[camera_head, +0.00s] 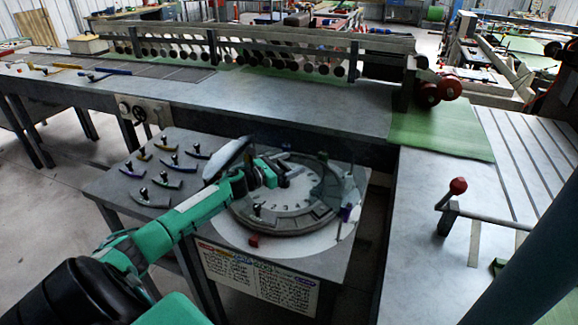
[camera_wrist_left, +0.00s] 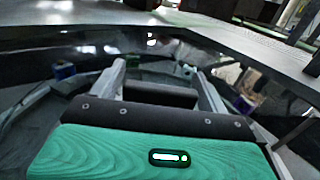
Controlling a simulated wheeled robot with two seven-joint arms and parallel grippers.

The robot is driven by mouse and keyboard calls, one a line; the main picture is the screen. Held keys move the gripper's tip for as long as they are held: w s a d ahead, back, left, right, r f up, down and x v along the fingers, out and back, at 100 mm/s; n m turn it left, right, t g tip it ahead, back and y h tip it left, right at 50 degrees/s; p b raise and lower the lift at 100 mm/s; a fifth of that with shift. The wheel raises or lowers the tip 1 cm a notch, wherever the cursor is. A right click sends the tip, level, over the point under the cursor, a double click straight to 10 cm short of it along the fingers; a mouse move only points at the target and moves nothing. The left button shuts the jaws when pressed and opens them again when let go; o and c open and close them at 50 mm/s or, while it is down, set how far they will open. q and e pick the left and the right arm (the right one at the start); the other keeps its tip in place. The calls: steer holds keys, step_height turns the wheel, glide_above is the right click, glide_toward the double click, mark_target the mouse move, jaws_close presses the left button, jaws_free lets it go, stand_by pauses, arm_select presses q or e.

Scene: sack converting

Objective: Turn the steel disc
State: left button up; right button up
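The steel disc (camera_head: 272,218) lies flat on a low grey table in the middle of the head view. Its raised grey rim is segmented, and its pale face has dark slots. Small upright knobs stand around it. My left gripper (camera_head: 293,172) hangs over the far part of the disc, its arm crossing the disc's left side and hiding part of it. In the left wrist view the two grey fingers of the left gripper (camera_wrist_left: 163,75) are spread, with nothing visibly held between them. Whether they touch the disc is unclear. My right gripper is not in view.
A printed board (camera_head: 258,280) hangs on the table's front. A long bench (camera_head: 290,105) with rollers runs behind. A red-knobbed lever (camera_head: 457,187) stands at the right.

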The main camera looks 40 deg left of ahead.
arm_select(q)
steer(key=shift+o, duration=0.7)
step_height(320, 180, up, 20)
steer(key=shift+b, duration=0.45)
steer(key=shift+c, duration=0.5)
